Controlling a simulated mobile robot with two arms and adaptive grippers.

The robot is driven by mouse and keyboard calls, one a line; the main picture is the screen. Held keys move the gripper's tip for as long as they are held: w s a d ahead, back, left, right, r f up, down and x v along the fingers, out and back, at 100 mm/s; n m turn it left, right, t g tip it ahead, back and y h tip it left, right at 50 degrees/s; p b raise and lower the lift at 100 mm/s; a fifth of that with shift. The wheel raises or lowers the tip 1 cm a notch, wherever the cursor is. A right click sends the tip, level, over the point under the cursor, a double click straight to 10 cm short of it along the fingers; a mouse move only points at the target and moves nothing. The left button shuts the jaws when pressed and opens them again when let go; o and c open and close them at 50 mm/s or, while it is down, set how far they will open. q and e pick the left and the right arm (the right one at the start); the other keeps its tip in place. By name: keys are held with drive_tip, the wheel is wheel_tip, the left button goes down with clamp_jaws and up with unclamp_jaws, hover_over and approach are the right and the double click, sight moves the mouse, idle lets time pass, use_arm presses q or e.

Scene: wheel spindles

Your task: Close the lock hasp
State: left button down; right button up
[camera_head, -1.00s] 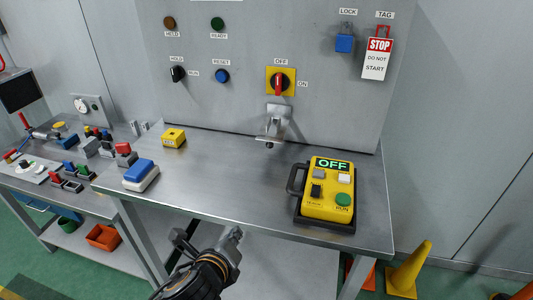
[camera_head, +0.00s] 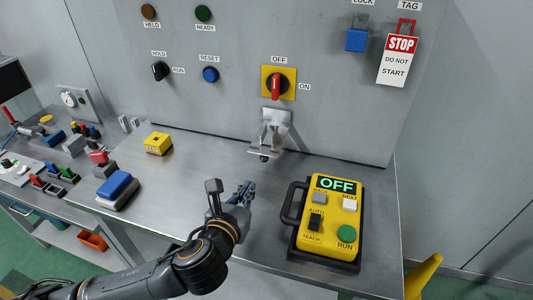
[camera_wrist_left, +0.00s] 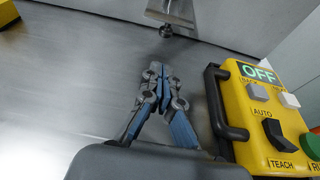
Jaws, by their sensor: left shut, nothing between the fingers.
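The lock hasp (camera_head: 268,138) is a grey metal piece on the panel, directly below the yellow switch plate with the red rotary switch (camera_head: 277,86) set to OFF. Its lower part sticks out from the panel over the table. The hasp's lower end shows at the top of the left wrist view (camera_wrist_left: 167,29). My left gripper (camera_head: 246,190) is shut and empty, above the table, in front of and below the hasp, apart from it. In the left wrist view its fingertips (camera_wrist_left: 156,68) point towards the hasp. My right gripper is not in view.
A yellow control box (camera_head: 331,215) with a black handle stands close to the right of my left gripper. A blue padlock (camera_head: 356,40) and a red-white tag (camera_head: 398,59) hang at the upper right. A yellow box (camera_head: 158,143) and a blue-topped box (camera_head: 117,189) sit left on the table.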

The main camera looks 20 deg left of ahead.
use_arm(q)
drive_tip(key=shift+w, duration=0.85)
drive_tip(key=x, duration=0.8)
drive_tip(key=shift+w+f+p, duration=0.15)
drive_tip(key=shift+w+p, duration=0.15)
drive_tip(key=shift+p, duration=0.05)
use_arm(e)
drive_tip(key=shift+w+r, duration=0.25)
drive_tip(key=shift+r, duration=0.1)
